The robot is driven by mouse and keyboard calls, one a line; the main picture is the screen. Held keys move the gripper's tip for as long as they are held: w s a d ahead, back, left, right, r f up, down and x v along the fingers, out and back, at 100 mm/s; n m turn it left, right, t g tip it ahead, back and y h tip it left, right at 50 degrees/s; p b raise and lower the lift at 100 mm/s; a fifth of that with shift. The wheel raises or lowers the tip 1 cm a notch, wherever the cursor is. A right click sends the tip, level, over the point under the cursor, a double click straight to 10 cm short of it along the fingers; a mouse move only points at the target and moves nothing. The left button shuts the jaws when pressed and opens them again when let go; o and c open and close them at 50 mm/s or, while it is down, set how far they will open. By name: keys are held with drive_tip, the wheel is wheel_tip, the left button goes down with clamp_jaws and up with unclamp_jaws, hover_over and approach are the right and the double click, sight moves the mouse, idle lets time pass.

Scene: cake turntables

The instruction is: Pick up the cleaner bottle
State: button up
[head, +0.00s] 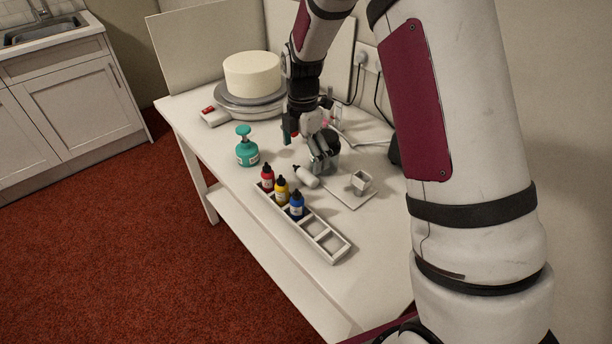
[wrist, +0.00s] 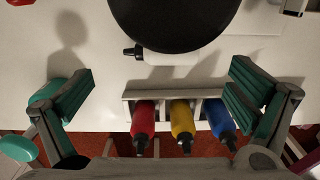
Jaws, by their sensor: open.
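The teal bottle with a pump top (head: 247,150), which best fits the cleaner bottle, stands upright on the white table near its left front edge. In the wrist view, a teal part of it (wrist: 18,149) shows at the lower left, partly hidden behind a finger. In the wrist view, the fingers of my gripper (wrist: 160,90) are spread wide, with the bottle outside the left one.
A white rack (head: 334,246) holds red (head: 267,179), yellow (head: 281,191) and blue (head: 297,206) bottles. A white bottle (head: 307,177) lies behind it. A cake (head: 252,74) on a turntable (head: 250,101) stands at the back.

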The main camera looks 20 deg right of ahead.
sight(304, 170)
drive_tip(key=shift+d+f, duration=0.1)
drive_tip(key=shift+f, duration=2.85)
drive_tip(key=shift+c, duration=0.4)
drive_tip(key=c, duration=1.3)
drive_tip(key=shift+o, duration=0.2)
drive_tip(key=shift+r, duration=0.1)
